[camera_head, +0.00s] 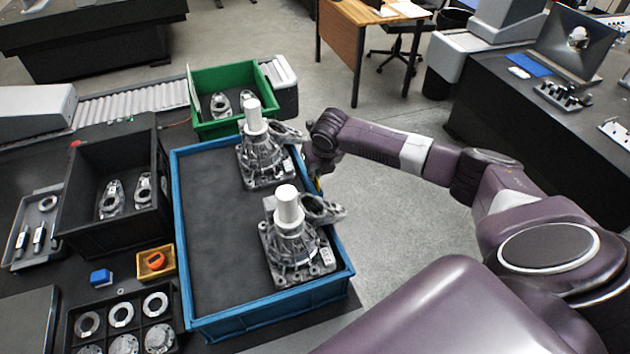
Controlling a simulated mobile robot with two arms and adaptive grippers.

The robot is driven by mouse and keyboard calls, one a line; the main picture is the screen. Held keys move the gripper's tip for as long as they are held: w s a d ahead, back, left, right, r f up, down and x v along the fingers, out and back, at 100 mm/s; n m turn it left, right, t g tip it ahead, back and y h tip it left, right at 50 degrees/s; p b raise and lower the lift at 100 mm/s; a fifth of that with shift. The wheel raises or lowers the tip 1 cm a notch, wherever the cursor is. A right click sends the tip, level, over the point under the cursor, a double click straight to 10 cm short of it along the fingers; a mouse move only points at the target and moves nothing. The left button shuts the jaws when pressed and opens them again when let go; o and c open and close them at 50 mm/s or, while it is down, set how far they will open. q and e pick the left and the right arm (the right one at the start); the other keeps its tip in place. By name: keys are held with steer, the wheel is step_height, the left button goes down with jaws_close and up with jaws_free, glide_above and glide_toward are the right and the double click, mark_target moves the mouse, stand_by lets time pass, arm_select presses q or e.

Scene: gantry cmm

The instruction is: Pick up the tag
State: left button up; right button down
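I cannot single out the tag with certainty. A small white label-like patch (326,254) shows on the right side of the near metal housing (290,245), which stands in the blue tray (245,322). A second, similar housing (262,160) stands behind it in the same tray. Both carry a white cylinder on top. My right gripper (317,180) is at the tray's right edge, between the two housings. My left gripper is not in view.
Left of the tray are a black bin (112,232) with metal parts, a yellow box (172,272) with an orange item, a blue block (101,277) and a black tray of rings (172,337). A green crate (205,127) stands behind. The blue tray's left half is clear.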

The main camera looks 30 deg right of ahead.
steer(key=shift+r, duration=0.1)
step_height(320, 180, up, 24)
steer(key=p, duration=0.2)
steer(key=shift+r+p, duration=0.2)
steer(key=shift+p, duration=0.1)
stand_by(0.9)
